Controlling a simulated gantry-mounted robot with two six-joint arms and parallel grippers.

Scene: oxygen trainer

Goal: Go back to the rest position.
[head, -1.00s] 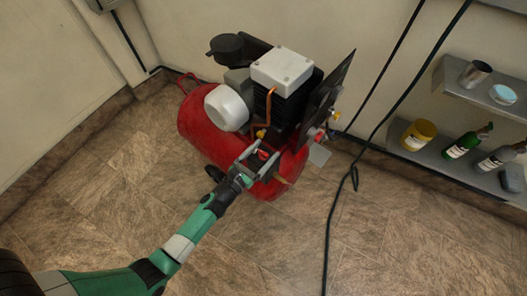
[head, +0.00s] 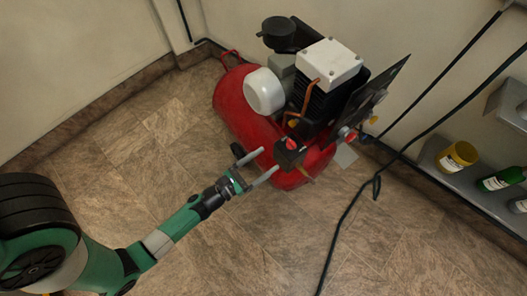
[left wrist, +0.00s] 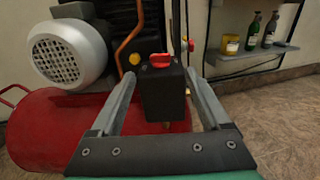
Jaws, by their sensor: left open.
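My left gripper (head: 261,168) is open and empty, close in front of the red compressor (head: 233,98). Its two fingers (left wrist: 158,100) point at a black box with a red knob (head: 290,150) on the compressor. In the left wrist view, the black box (left wrist: 165,95) shows between the fingers with a gap on each side; its red knob (left wrist: 161,61) is on top. In the head view the box lies just beyond the fingertips. My right gripper is not in view.
A black cable (head: 345,215) hangs down and runs across the tiled floor at the right. A shelf (head: 440,165) with a yellow tin (head: 457,156) and green bottle (head: 500,179) is on the right wall. The floor (head: 240,245) in front of the compressor is mostly clear.

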